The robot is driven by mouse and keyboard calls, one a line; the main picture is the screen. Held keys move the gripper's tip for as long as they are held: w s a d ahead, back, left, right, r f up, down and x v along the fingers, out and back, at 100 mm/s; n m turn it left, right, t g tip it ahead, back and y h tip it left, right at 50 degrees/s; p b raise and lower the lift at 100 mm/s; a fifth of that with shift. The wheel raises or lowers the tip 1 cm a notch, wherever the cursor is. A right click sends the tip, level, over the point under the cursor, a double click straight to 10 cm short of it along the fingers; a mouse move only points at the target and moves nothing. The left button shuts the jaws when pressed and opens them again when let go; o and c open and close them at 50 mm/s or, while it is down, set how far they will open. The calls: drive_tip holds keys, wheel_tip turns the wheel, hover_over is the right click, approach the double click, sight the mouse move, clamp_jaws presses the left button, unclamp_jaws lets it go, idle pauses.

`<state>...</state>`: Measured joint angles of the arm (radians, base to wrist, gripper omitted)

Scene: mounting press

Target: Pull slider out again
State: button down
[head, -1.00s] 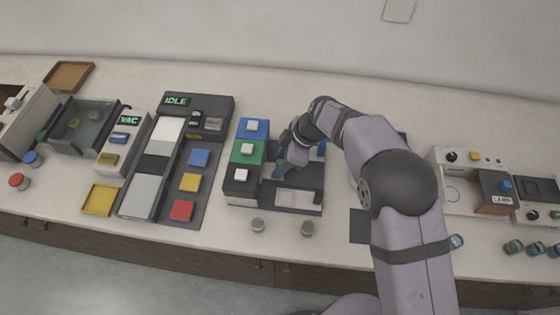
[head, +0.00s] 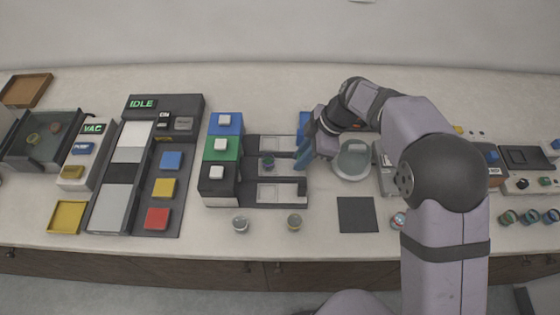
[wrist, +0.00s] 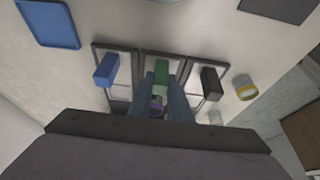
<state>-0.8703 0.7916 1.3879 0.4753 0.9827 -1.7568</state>
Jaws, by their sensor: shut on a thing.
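The press block has blue (head: 225,123), green (head: 221,148) and black (head: 217,178) sections, each with a white button. Three sliders extend to its right. In the wrist view their handles are blue (wrist: 106,70), green (wrist: 161,72) and black (wrist: 211,82). My gripper (head: 304,156) is shut on the green handle, which shows between the fingers in the wrist view. The green slider is out from the press. A small dark cup (head: 268,162) sits on it, just left of my fingers. My fingers partly hide the handle in the head view.
Two small cups, one grey (head: 240,224) and one yellow-rimmed (head: 294,222), stand in front of the press. A dark square pad (head: 357,214) and a round dish (head: 353,159) are to the right. A control unit reading IDLE (head: 142,103) stands left.

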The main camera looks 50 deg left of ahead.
drive_tip(key=shift+w+d, duration=0.15)
drive_tip(key=shift+w, duration=0.1)
drive_tip(key=c, duration=1.6)
unclamp_jaws()
drive_tip(key=shift+d, duration=0.1)
drive_tip(key=shift+c, duration=0.2)
drive_tip(key=b+v, duration=0.2)
drive_tip(key=v, duration=0.5)
drive_tip(key=shift+r, duration=0.2)
